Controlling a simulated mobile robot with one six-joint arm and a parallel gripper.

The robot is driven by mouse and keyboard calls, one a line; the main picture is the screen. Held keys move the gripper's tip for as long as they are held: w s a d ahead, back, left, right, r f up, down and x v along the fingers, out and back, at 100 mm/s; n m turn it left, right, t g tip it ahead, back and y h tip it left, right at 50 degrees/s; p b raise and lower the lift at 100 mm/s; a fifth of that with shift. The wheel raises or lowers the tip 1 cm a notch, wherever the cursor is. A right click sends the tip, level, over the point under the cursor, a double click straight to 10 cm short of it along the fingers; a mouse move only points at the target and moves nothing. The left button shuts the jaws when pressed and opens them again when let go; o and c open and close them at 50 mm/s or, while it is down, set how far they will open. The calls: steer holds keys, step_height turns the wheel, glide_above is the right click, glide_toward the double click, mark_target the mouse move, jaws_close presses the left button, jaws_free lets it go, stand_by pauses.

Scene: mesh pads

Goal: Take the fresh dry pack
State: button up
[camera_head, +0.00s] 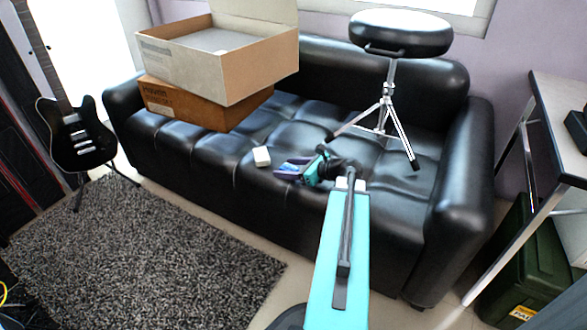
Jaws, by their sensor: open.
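A small white block-like pack (262,156) lies on the front part of the black sofa's seat; I cannot read any label on it, so I cannot confirm it is the fresh dry pack. My gripper (282,170) is over the seat just right of the white pack, with its bluish-purple fingers pointing left toward it. The gripper is open and a small gap shows between it and the pack. The fingers are small and partly blurred together in this view.
The black sofa (215,150) carries two stacked cardboard boxes (240,85) at left. A round black stool (400,35) stands on the seat behind my gripper, its legs close by. A guitar (78,140), grey rug (140,250) and table (560,95) surround the sofa.

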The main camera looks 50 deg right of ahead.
steer(key=c, duration=1.1)
steer(key=shift+r, duration=0.2)
steer(key=shift+c, duration=0.2)
